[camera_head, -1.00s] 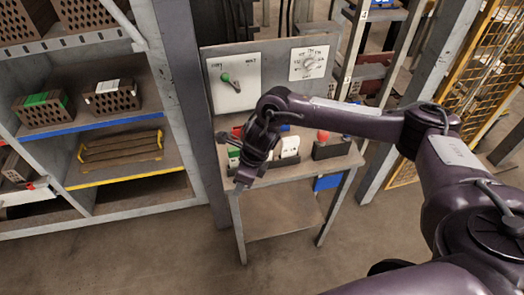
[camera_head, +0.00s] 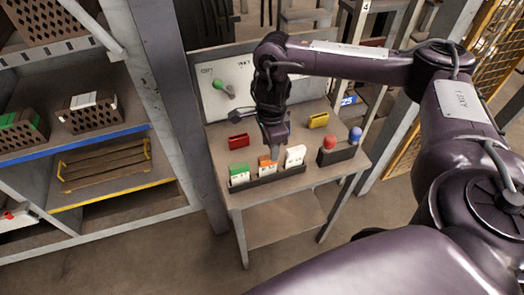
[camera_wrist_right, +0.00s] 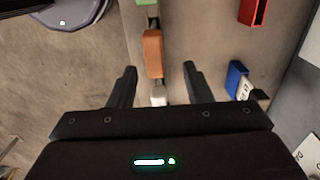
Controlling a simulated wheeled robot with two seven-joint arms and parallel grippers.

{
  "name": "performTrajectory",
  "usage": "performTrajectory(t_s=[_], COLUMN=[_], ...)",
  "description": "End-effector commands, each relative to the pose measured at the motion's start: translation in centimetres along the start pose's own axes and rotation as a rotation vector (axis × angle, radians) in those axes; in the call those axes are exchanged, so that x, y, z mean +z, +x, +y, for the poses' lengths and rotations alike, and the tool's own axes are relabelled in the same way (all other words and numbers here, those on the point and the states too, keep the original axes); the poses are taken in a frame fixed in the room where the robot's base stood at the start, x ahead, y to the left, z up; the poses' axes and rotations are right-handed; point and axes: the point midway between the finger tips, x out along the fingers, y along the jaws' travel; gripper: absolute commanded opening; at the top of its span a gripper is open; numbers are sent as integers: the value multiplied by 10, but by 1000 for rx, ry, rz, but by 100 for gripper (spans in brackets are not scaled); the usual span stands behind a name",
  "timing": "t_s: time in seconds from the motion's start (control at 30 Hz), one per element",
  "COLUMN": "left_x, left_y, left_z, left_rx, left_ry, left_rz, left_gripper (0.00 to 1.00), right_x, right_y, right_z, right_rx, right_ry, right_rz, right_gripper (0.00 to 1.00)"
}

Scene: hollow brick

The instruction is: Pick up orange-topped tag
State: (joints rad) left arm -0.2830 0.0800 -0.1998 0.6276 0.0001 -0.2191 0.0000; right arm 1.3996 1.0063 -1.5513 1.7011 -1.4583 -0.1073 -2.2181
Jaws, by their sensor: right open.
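The orange-topped tag (camera_head: 267,165) stands in a dark holder (camera_head: 268,180) on the small table, between a green-topped tag (camera_head: 239,173) and a white-topped tag (camera_head: 295,155). My right gripper (camera_head: 272,147) points down just above and behind the orange-topped tag. In the right wrist view, the gripper's two fingers (camera_wrist_right: 159,72) are apart with nothing gripped. The orange top (camera_wrist_right: 153,53) shows just ahead of the fingertips, nearer the left finger. A white top (camera_wrist_right: 158,96) shows between the fingers, and a green top (camera_wrist_right: 147,2) is at the upper edge. My left gripper is not in view.
A red holder (camera_head: 238,141) and a yellow holder (camera_head: 318,121) lie behind the tags. A red knob (camera_head: 330,142) and a blue knob (camera_head: 355,133) stand to the right. A back panel (camera_head: 224,88) with a green-handled lever rises behind. A brick shelf (camera_head: 108,133) stands left.

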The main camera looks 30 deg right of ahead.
Motion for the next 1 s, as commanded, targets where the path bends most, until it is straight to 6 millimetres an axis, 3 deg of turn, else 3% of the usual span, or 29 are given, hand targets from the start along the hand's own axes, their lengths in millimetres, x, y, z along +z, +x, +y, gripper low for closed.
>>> performTrajectory(t_s=[0.17, 0.3, 0.43, 0.6, 0.87, 1.0], left_x=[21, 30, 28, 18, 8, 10], left_y=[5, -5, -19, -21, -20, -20], left_z=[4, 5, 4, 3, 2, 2], left_rx=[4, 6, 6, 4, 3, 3], left_ry=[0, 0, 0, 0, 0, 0], left_rz=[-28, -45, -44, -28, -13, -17], left_gripper=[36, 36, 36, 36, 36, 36], right_x=[1, 3, 8, 7, 8, 8], right_y=[22, 32, 51, 72, 76, 76], right_z=[2, 3, 5, 4, 3, 3], right_rx=[5, 5, 5, 2, 0, 0], right_ry=[-1, -1, -1, 1, 0, 1], right_rz=[1, 2, 2, 1, 0, 0], right_gripper=[45, 45, 45, 45, 45, 27])
